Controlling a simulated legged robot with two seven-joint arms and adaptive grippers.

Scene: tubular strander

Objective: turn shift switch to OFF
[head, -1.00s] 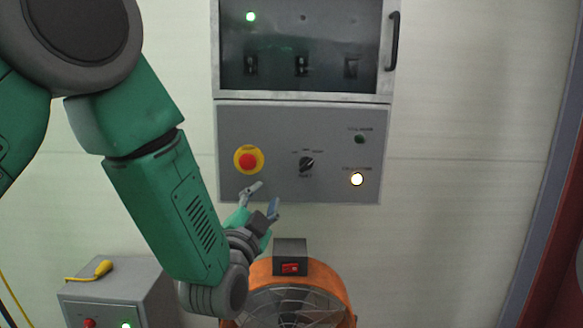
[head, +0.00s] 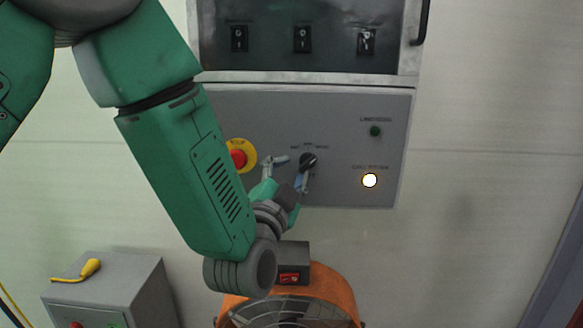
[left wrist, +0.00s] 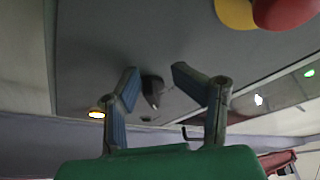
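The shift switch is a black rotary knob (head: 308,161) on the grey wall panel (head: 345,110), with small labels above it that are too small to read surely. My left gripper (head: 288,170) is just below and left of the knob in the head view. In the left wrist view the knob (left wrist: 153,90) shows between the two spread blue-padded fingers of my left gripper (left wrist: 152,85). The fingers are open, and no contact with the knob is visible. My right gripper is not in view.
A red emergency button (head: 238,159) on a yellow ring sits left of the knob, close to my left gripper. A lit white button (head: 370,180) and a green lamp (head: 376,131) are at the right. An orange fan (head: 335,285) stands below the panel.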

